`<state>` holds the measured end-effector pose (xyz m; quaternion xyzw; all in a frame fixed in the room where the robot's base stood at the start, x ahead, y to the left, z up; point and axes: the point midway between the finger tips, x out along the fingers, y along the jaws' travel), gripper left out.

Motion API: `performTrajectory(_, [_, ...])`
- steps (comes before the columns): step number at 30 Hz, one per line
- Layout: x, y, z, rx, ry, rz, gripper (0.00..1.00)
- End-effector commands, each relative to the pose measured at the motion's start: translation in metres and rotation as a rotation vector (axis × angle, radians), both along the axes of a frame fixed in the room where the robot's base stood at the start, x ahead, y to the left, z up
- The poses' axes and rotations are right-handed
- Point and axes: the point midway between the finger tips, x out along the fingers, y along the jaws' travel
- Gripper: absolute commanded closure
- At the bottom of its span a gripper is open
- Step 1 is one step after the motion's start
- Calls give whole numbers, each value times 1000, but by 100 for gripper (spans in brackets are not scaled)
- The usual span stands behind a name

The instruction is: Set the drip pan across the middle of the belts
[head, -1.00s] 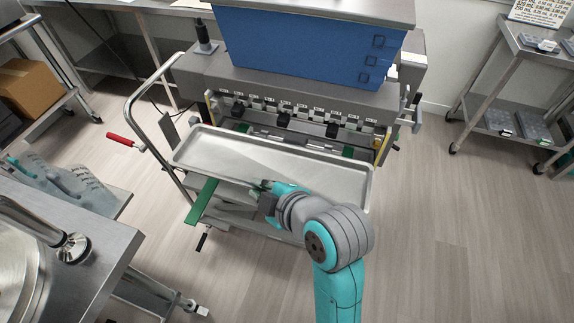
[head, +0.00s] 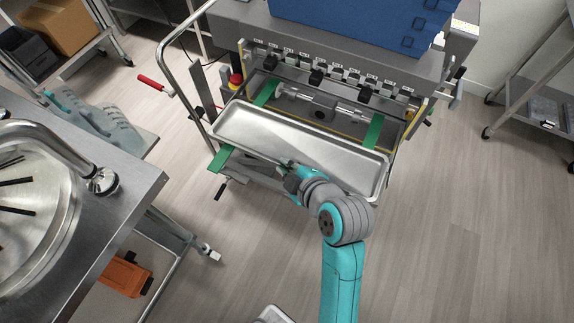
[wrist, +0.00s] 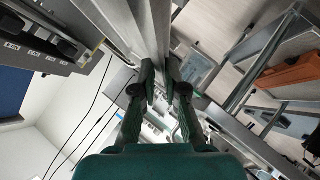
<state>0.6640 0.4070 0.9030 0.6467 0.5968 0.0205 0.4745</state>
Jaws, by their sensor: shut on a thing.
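The drip pan (head: 300,142) is a long, shallow metal tray, empty inside, in the middle of the head view. It lies over the two green belts (head: 374,132), which show beyond its far edge and at its near left. I cannot tell whether it rests on them or is just above. My gripper (head: 290,170) is at the pan's near long edge, shut on its rim. In the wrist view the two dark fingers (wrist: 160,88) close on the pan's metal wall (wrist: 150,30). The belts' near right part is hidden by the pan and my arm.
The depositor's nozzle row (head: 330,75) and blue hopper (head: 365,22) stand behind the pan. A steel table with a round kettle (head: 40,200) is at the near left.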

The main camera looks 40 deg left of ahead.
Motion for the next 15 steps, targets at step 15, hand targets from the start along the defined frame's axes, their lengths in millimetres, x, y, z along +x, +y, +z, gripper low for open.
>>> performTrajectory(15, [-1, -2, 1, -1, 1, -1, 63])
